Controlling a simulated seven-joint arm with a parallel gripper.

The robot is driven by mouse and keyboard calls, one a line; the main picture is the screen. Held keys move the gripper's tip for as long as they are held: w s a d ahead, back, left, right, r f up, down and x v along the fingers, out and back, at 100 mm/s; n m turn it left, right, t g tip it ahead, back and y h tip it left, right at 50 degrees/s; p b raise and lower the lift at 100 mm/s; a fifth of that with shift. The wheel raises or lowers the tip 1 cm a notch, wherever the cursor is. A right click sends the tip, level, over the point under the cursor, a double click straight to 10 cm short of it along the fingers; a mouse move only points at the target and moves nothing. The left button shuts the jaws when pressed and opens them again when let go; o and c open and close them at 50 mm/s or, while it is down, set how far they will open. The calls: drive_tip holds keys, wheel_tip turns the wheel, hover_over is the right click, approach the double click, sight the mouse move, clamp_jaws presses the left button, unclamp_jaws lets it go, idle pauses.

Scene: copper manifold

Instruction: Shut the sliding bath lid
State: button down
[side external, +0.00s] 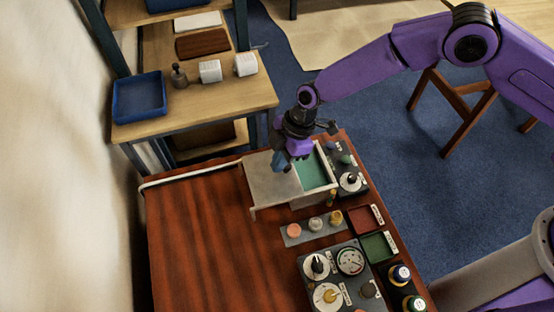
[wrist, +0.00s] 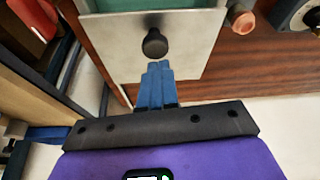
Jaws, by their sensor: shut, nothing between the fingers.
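The bath (side external: 313,172) is a pale box with green liquid, which shows uncovered at its right part. Its sliding lid (side external: 270,183) is a flat grey plate standing out to the left of the bath. In the wrist view the lid (wrist: 120,45) carries a round black knob (wrist: 155,43), and a strip of the green bath (wrist: 150,4) shows at the top edge. My gripper (side external: 283,162) is over the lid. In the wrist view its blue fingers (wrist: 158,68) are shut and empty, with tips right beside the knob; I cannot tell whether they touch it.
A grey strip with several round pieces (side external: 315,224) lies in front of the bath. A control panel (side external: 335,275), a red tray (side external: 364,219) and a green tray (side external: 378,246) stand nearer. The left of the wooden table (side external: 200,240) is clear. A shelf (side external: 205,105) stands behind.

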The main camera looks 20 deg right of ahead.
drive_tip(key=shift+d, duration=0.15)
drive_tip(key=d, duration=1)
drive_tip(key=shift+d+f, duration=0.1)
drive_tip(key=shift+f, duration=0.05)
drive_tip(key=a+r, duration=0.1)
drive_tip(key=a, duration=0.4)
drive_tip(key=s+v, duration=0.1)
drive_tip(key=v, duration=0.9)
drive_tip(key=s+d+r+m+h, duration=0.2)
drive_tip(key=s+d+r+m, duration=0.1)
drive_tip(key=s+d+r, duration=0.8)
drive_tip(key=s+d+r+m+h, duration=0.1)
drive_tip(key=s+d+m, duration=0.3)
drive_tip(key=s+d, duration=0.8)
drive_tip(key=d+r, duration=0.1)
drive_tip(key=d, duration=0.2)
drive_tip(key=shift+s+d+r+t+h, duration=0.2)
drive_tip(key=shift+d+t+h, duration=0.1)
drive_tip(key=shift+t, duration=0.1)
